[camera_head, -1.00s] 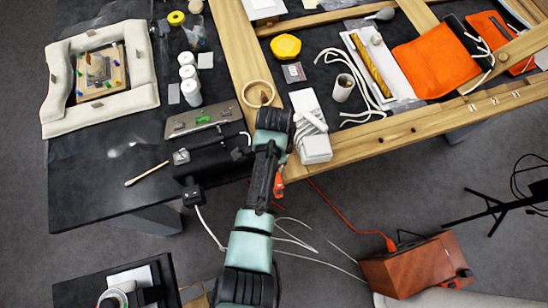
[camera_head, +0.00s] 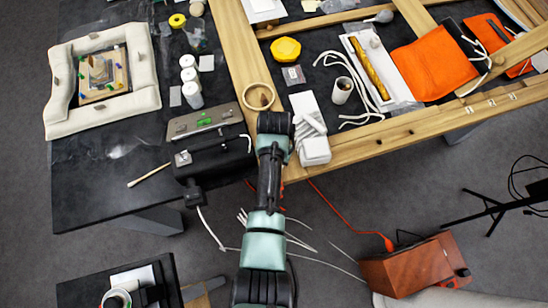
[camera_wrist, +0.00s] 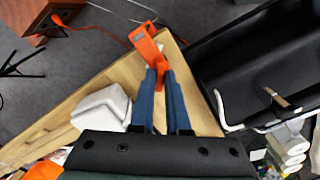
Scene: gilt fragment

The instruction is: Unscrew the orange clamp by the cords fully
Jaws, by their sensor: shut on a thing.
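The orange clamp (camera_wrist: 148,44) shows in the wrist view at the corner of the wooden frame (camera_wrist: 128,78). The blue fingers of my gripper (camera_wrist: 161,74) are close together on its near end, and their tips partly hide it. In the head view my arm covers nearly all of the clamp. My gripper (camera_head: 275,128) is at the frame's near left corner there. White cords (camera_head: 350,70) lie on the table farther right. An orange cord (camera_head: 345,212) and pale cables hang or lie below the frame edge.
A black case (camera_head: 215,155) stands close to my gripper's left. A white block (camera_head: 315,150) is close on its right, and a tape roll (camera_head: 258,96) lies just behind. A reddish-brown box (camera_head: 410,268) stands on the floor at right.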

